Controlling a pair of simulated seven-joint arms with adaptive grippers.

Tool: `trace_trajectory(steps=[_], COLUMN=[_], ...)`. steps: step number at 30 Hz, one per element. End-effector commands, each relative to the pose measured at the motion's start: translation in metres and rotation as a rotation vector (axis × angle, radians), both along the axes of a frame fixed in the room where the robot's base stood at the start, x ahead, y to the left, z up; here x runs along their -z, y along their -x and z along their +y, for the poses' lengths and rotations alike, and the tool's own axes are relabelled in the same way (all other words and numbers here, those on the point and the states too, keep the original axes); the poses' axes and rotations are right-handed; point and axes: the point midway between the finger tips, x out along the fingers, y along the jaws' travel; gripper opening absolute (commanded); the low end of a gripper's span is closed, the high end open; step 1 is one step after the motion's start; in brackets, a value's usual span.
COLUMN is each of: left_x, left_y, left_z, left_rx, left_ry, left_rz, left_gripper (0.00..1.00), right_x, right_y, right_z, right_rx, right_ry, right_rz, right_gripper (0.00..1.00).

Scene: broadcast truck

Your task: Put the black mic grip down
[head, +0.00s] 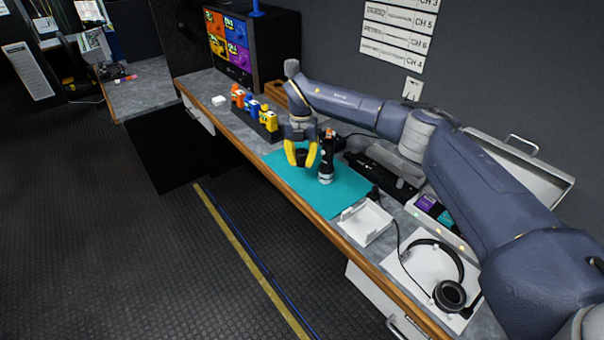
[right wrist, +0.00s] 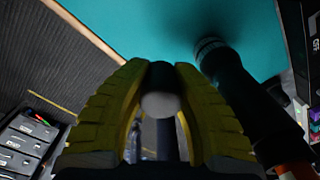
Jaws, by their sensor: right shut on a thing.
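My right gripper (head: 301,155) has yellow fingers and is shut on the black mic grip (right wrist: 162,76), a small dark piece with a pale grey rounded end. The grip shows between the fingers in the right wrist view and is mostly hidden by them in the head view. The gripper points down over the teal mat (head: 290,182); I cannot tell whether the grip touches it. My left gripper is not in view.
Orange, blue and yellow packs (head: 251,108) stand on a black base left of the mat. A white tray (head: 366,222) and headphones (head: 450,294) lie to the right. A monitor (head: 232,45) stands behind. The mat's front part is clear.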

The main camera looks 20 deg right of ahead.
Motion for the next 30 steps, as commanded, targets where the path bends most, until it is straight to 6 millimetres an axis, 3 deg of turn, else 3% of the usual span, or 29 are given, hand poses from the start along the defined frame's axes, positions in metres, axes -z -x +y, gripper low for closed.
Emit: trace_trajectory(steps=[13, 21, 30], left_x=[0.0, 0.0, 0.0], left_y=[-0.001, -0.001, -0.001], left_z=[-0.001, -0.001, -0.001], left_rx=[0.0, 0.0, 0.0], left_ry=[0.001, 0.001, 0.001], left_rz=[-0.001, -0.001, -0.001], left_gripper=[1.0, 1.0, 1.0], right_x=[0.026, 0.058, 0.06], right_y=[0.0, 0.0, 0.0], right_z=[0.0, 0.0, 0.0], right_rx=[0.0, 0.0, 0.0], right_ry=[0.0, 0.0, 0.0], right_rz=[0.001, 0.001, -0.001], right_gripper=[0.0, 0.0, 0.0])
